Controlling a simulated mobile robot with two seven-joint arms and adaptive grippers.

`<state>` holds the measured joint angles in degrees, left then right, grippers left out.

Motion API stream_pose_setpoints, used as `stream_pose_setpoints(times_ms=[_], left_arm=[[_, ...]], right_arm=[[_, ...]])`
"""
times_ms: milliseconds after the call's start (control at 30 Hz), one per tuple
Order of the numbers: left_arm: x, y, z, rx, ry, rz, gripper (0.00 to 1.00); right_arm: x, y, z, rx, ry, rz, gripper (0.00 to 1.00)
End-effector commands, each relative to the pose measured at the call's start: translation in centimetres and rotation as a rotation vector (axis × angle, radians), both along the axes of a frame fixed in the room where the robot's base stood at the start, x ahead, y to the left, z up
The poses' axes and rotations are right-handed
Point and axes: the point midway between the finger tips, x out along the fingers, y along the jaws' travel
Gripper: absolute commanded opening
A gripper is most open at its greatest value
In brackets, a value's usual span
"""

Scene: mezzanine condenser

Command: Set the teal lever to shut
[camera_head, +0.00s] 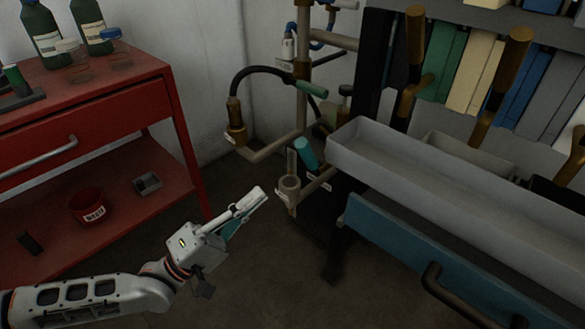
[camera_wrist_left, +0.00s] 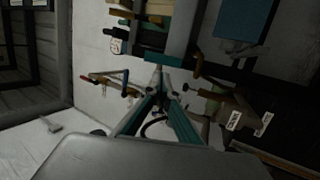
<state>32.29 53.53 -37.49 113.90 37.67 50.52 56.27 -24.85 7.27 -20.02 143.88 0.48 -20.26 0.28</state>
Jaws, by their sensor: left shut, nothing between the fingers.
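The teal lever (camera_head: 305,154) shows its thick, rounded grip in the head view, tilted on the low pipework left of the grey trough. Its pivot is partly hidden, and I cannot tell its set position. My left gripper (camera_head: 262,196) reaches in from lower left. Its fingers are shut and empty, pointing up and right, left of and below the lever and apart from it. In the left wrist view the closed teal-sided fingers (camera_wrist_left: 160,82) point toward the pipework; I cannot surely pick out the lever there. My right gripper is not in view.
A green-handled lever (camera_head: 312,88) sits higher on the pipework. An open pipe cup (camera_head: 289,187) is just below the teal lever. The grey trough (camera_head: 372,165) and blue drawer (camera_head: 440,262) stand right. A red cart (camera_head: 150,95) stands left. Floor between is clear.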

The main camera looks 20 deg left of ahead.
Motion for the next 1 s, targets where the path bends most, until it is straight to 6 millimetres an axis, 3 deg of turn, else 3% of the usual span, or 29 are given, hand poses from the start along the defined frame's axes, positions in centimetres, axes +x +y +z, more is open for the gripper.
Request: stream_pose_setpoints(times_ms=[200,500,1000], left_arm=[[3.4,-2.2,2.0,-0.003,-0.002,0.0,0.0],[6.5,-4.2,3.7,-0.001,0.002,-0.001,0.0],[7.1,-4.6,4.1,0.002,0.002,-0.001,0.0]], right_arm=[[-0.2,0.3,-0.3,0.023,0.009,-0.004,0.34],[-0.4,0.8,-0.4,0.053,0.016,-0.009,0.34],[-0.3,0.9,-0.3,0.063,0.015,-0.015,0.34]])
